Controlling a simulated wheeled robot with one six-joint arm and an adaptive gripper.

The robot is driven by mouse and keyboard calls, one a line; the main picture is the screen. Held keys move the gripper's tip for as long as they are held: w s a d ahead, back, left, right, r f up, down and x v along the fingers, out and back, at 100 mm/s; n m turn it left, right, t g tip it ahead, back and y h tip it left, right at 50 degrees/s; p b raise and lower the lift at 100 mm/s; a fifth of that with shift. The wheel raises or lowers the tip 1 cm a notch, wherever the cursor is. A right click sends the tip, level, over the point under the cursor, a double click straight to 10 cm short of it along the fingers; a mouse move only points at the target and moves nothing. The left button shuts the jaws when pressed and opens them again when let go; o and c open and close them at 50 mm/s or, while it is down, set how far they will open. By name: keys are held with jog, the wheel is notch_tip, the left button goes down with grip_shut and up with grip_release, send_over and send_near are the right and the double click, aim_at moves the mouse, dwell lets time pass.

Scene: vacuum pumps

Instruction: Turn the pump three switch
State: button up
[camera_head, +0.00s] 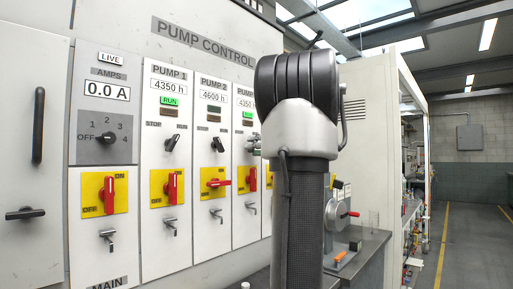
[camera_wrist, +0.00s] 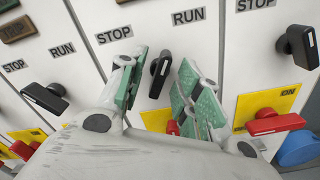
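My gripper (camera_wrist: 164,57) is open in the wrist view, with one green-padded finger on each side of a black rotary switch (camera_wrist: 160,76). Gaps show between the pads and the switch. STOP and RUN labels sit above this switch, and its knob leans slightly toward RUN. It appears to be the pump three switch, as the column to its left has unlit lamps like pump 2.
Neighbouring black switches stand close on the left (camera_wrist: 45,97) and right (camera_wrist: 297,42) in the wrist view. A red handle (camera_wrist: 275,121) on a yellow plate juts out at lower right. In the head view, the aisle (camera_head: 465,235) at the right is clear.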

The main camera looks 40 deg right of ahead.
jog(key=shift+s, duration=0.15)
jog(key=shift+s, duration=0.85)
jog(key=shift+s+d, duration=0.15)
jog(key=shift+s, duration=1.35)
jog(key=shift+s+d, duration=0.15)
jog(key=shift+s, duration=1.3)
